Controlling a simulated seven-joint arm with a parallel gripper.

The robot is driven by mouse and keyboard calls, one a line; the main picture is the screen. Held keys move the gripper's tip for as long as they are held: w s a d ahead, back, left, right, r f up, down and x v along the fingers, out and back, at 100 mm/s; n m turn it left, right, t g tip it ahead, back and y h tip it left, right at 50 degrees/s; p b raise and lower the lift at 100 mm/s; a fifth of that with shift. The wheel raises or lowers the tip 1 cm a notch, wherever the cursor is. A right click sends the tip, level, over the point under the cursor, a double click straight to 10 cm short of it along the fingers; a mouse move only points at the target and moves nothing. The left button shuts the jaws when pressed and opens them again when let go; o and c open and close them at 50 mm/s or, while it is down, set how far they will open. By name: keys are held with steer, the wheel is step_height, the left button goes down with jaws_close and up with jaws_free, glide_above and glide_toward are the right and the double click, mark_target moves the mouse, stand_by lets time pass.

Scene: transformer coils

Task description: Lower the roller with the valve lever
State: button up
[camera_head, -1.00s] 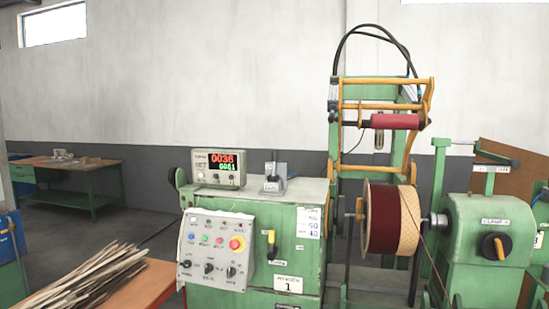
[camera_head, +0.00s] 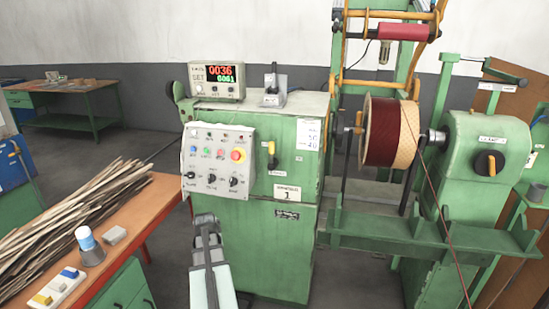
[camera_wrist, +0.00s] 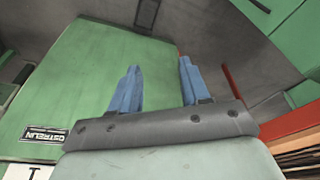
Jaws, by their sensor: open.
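The roller (camera_head: 403,31) is a red cylinder on a yellow frame at the upper right, above and apart from the coil (camera_head: 382,132). A small grey unit with an upright dark lever (camera_head: 270,86) stands on top of the green cabinet (camera_head: 255,215). A yellow-and-black handle (camera_head: 271,155) is on the cabinet's front; I cannot tell for sure which is the valve lever. My gripper (camera_wrist: 158,64) is open and empty, its two blue fingers apart in the wrist view. In the head view its dark end (camera_head: 207,222) is low before the cabinet, well below both levers.
A tilted control panel (camera_head: 217,160) with buttons and knobs is on the cabinet front. A counter box (camera_head: 217,81) sits on top. An orange-topped bench (camera_head: 140,215) with wooden strips (camera_head: 70,215) is at the left. A green winding head (camera_head: 485,180) stands at the right.

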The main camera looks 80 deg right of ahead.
steer(key=s+d+r+m+h, duration=0.1)
steer(key=s+d+r+h, duration=0.1)
steer(key=s+d+r, duration=0.4)
steer(key=s+d+r+m+h, duration=0.1)
steer(key=d+r, duration=0.8)
steer(key=r, duration=0.1)
steer(key=m+t+h, duration=0.2)
steer(key=h, duration=1)
glide_toward(274, 66)
steer(key=d, duration=0.4)
steer(key=w+d, duration=0.1)
steer(key=d, duration=0.3)
steer(key=w+d, duration=0.1)
steer(key=d, duration=0.3)
steer(key=shift+w+d+f, duration=0.15)
steer(key=shift+w+d, duration=0.05)
steer(key=shift+d, duration=0.15)
steer(key=shift+c, duration=0.2)
jaws_close()
